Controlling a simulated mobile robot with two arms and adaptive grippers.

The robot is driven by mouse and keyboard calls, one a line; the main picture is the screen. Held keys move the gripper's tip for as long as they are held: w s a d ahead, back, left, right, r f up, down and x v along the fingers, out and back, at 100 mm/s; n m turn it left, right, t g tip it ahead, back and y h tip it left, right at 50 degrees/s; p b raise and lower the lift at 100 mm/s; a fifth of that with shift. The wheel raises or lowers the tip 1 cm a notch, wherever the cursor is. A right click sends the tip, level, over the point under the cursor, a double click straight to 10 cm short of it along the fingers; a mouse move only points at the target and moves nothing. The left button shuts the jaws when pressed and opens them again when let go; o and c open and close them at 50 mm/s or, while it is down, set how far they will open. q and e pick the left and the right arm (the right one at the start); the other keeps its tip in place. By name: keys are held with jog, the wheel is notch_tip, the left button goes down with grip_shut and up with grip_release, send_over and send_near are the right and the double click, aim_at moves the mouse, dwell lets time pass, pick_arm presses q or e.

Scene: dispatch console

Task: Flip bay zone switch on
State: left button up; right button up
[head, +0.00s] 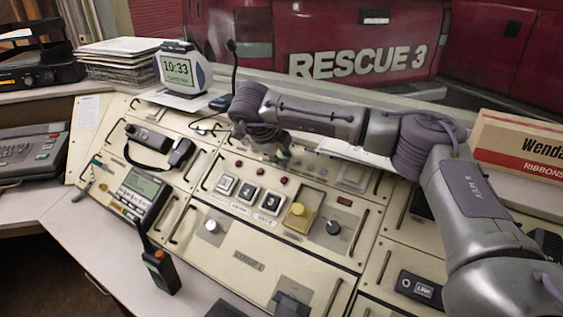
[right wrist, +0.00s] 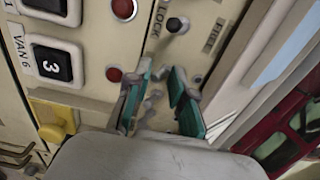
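My right gripper (head: 277,153) reaches over the upper part of the cream console panel. In the right wrist view its two teal-padded fingers (right wrist: 160,100) stand apart with nothing held between them. I cannot read any bay zone label, so I cannot tell which switch bears that name. In the head view the arm and gripper partly cover the row of small controls. My left gripper does not show.
Numbered push buttons (head: 248,191), a yellow knob (head: 298,215) and a black knob (head: 333,227) sit below the gripper. Red lamps (right wrist: 123,8) are close to the fingers. A clock (head: 180,68), handheld radio (head: 160,270) and cardboard box (head: 520,148) stand around the console.

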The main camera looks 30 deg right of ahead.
jog(key=shift+w+d+r, duration=0.1)
jog(key=shift+d+r, duration=0.05)
jog(key=shift+r, duration=0.05)
dwell(0.5)
jog(key=shift+w+d+r, duration=0.1)
jog(key=shift+d+r, duration=0.1)
jog(key=shift+w+d, duration=0.15)
jog(key=shift+d, duration=0.1)
jog(key=shift+r+p, duration=0.1)
jog(key=shift+p, duration=0.2)
jog(key=p+v, duration=0.2)
jog(key=v, duration=0.4)
dwell(0.7)
